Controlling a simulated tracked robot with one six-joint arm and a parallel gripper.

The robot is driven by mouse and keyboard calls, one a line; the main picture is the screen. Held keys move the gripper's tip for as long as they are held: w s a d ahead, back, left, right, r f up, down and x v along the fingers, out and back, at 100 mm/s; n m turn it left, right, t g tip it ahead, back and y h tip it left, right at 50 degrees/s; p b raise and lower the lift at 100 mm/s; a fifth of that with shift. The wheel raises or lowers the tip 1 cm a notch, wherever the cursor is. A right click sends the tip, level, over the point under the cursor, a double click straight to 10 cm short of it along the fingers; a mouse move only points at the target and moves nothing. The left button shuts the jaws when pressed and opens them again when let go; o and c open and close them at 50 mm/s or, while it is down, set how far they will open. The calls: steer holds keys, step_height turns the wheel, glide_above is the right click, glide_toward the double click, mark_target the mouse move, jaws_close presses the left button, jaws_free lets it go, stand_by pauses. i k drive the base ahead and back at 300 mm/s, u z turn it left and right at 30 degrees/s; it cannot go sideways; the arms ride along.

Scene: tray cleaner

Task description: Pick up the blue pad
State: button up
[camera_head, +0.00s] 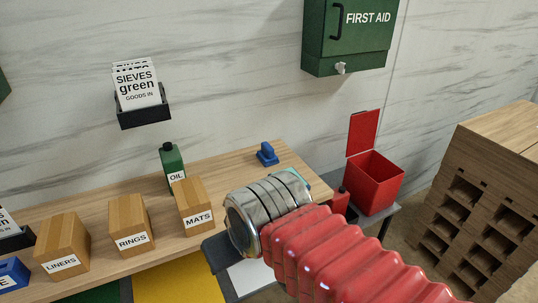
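The blue pad (267,156) appears to be the small blue block with a raised grip near the back right of the wooden table. It stands apart from the boxes with clear wood around it. My arm comes in from the lower right, with a red ribbed sleeve and a grey metal wrist. A dark flat part at its end, seemingly of my gripper (221,253), shows at the table's front edge, in front of and left of the pad. The fingertips and anything between them cannot be made out.
Boxes labelled LINERS (62,243), RINGS (131,224) and MATS (193,206) line the wooden table (233,164). A green OIL bottle (172,166) stands behind MATS. An open red bin (373,181) is right of the table. A teal edge (301,178) shows behind my wrist.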

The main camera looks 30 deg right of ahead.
mark_target(267, 156)
steer(key=u, duration=0.05)
steer(key=i, duration=1)
steer(key=z, duration=0.05)
